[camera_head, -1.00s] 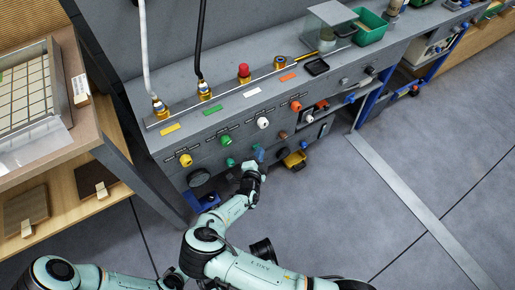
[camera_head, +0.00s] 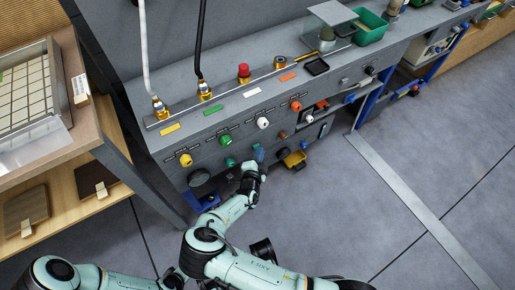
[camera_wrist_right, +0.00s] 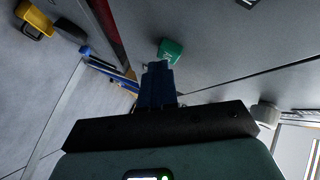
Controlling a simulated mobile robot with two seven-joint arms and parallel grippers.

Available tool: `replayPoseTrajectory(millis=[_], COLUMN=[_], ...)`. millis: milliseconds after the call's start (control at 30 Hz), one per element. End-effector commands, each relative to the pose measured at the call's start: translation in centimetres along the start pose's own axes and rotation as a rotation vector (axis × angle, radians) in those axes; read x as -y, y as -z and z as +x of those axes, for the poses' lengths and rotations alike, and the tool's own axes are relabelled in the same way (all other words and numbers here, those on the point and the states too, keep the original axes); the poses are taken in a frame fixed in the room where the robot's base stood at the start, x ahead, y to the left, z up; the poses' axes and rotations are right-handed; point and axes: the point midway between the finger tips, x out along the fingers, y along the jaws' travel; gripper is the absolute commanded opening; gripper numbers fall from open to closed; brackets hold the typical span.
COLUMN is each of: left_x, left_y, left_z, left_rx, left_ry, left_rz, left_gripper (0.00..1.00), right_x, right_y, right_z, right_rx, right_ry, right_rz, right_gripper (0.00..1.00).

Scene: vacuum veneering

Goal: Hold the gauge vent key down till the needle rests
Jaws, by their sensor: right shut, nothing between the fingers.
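My right gripper (camera_head: 258,153) is at the front panel of the grey bench, its blue fingers shut with nothing between them. In the right wrist view the closed fingers (camera_wrist_right: 157,72) point at a green key (camera_wrist_right: 171,50) with a white mark. The fingertips overlap its lower edge in the picture; I cannot tell whether they press it. A green piece (camera_head: 230,162) shows left of the fingers in the head view; I cannot tell if it is the same key. No needle can be made out. My left gripper does not show; its arm enters at lower left.
Yellow (camera_head: 186,160), green (camera_head: 225,140), white (camera_head: 263,123) and orange (camera_head: 296,106) knobs line the panel above the gripper. A yellow bin (camera_head: 294,160) is close on the right. A wooden shelf (camera_head: 70,190) stands left. The floor in front is clear at right.

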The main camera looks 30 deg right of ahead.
Motion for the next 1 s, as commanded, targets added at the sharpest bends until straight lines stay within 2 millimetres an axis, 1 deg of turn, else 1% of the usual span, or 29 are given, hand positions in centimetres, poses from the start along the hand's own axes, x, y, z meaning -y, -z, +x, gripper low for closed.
replayPoseTrajectory(millis=[400, 767, 1000], left_x=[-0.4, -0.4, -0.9], left_y=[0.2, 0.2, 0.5], left_z=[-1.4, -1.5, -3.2], left_rx=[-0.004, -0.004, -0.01], left_ry=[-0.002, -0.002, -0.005], left_rz=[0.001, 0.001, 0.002], left_gripper=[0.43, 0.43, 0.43], right_x=[-0.7, -0.9, -1.9], right_y=[0.9, 1.0, 2.2], right_z=[-1.2, -1.3, -2.8], right_rx=[0.0, 0.0, -0.001], right_ry=[0.0, 0.0, -0.002], right_rz=[-0.001, -0.001, -0.002], right_gripper=[0.0, 0.0, 0.0])
